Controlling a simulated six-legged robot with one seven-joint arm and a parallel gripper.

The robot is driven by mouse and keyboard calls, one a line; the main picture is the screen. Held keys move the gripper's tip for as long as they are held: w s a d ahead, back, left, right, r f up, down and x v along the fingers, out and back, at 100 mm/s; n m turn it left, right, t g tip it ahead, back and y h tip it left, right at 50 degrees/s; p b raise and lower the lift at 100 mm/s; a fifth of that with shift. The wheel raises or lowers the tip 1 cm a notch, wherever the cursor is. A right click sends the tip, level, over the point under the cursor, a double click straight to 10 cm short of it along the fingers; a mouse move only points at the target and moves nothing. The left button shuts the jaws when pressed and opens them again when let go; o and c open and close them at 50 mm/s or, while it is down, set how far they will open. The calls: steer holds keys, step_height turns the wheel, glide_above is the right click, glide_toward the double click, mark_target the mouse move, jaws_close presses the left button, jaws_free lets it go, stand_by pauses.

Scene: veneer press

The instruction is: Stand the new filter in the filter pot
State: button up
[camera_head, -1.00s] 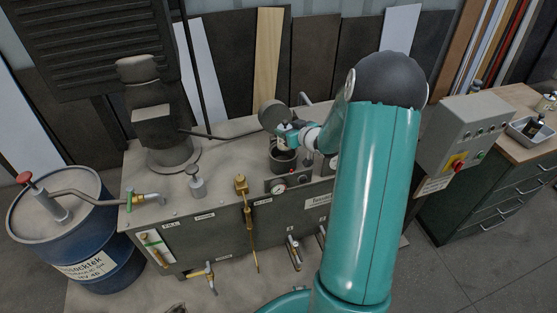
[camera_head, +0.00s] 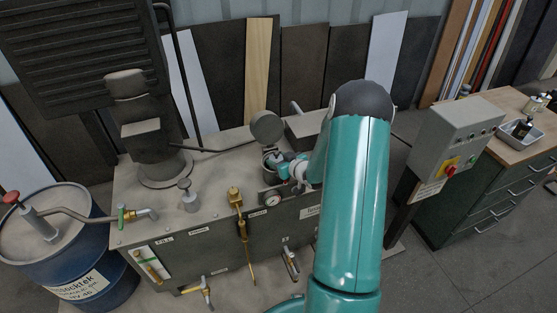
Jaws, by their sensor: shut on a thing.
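My gripper (camera_head: 276,160), teal and white, is at the mouth of the filter pot (camera_head: 268,152) on top of the grey tank. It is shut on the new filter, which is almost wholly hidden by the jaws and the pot. I cannot tell how deep the filter sits or whether it is upright. Only a dark part of the pot's rim and wall shows past my gripper. The round grey pot lid (camera_head: 267,126) stands raised behind the pot.
A motor (camera_head: 150,130) stands at left on the tank (camera_head: 225,160). A blue drum (camera_head: 70,240) is far left. A control box (camera_head: 460,135) and a bench tray (camera_head: 527,138) with a dark object are at right.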

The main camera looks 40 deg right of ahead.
steer(key=shift+f, duration=0.15)
steer(key=o, duration=0.8)
steer(key=shift+c, duration=0.2)
steer(key=shift+s+r, duration=0.2)
steer(key=shift+r, duration=0.1)
steer(key=v, duration=1.1)
steer(key=shift+s, duration=0.25)
